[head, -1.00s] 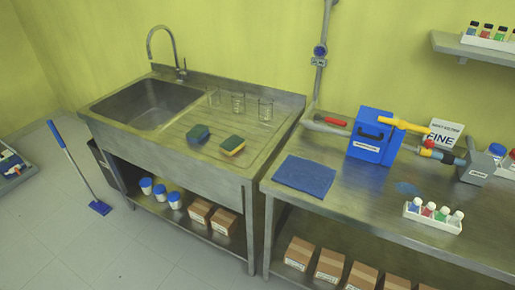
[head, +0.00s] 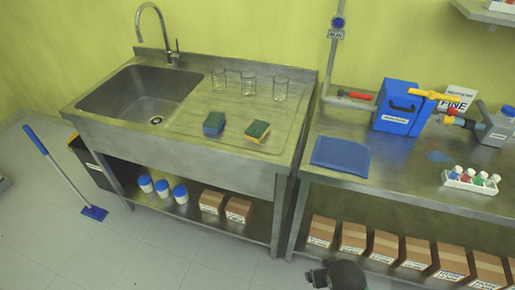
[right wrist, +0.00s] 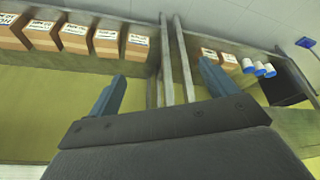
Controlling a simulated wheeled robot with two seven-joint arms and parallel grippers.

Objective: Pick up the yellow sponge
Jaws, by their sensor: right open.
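The yellow sponge (head: 257,132) has a dark green top and lies on the ribbed drainboard right of the sink. A blue sponge (head: 213,123) with a dark green top lies left of it, apart from it. My right gripper (right wrist: 160,84) is open and empty in the right wrist view, facing the lower shelves, with its two blue-grey fingers wide apart. A dark part of my right arm shows at the bottom edge of the head view, well below and right of the sponge. The yellow sponge is not visible in the right wrist view. My left gripper is not in view.
Several glass beakers (head: 248,83) stand behind the sponges. The sink basin (head: 140,95) is at left. A blue mat (head: 340,155), a blue box (head: 400,108) and a bottle rack (head: 470,182) are on the right bench. Cardboard boxes (head: 385,247) fill its lower shelf.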

